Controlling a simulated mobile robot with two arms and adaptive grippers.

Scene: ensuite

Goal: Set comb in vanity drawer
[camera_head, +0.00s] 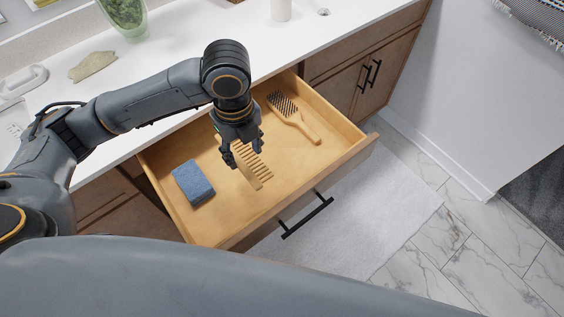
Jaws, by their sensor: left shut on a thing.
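The vanity drawer (219,232) is pulled open below the white counter, with its wooden inside in view. My left gripper (241,148) is over the middle of the drawer and shut on the wooden comb (254,171). The comb hangs below the fingers, teeth toward the right, over or inside the drawer. I cannot tell whether it touches the drawer floor. The gripper hides the comb's upper end. My right gripper is not in view.
A blue sponge-like block (193,183) lies at the drawer's left and a hairbrush (293,117) at its right. Bare drawer floor lies between them. The white counter (178,48) holds a green plant pot (125,17), a white container (281,9) and a beige cloth-like piece (92,65).

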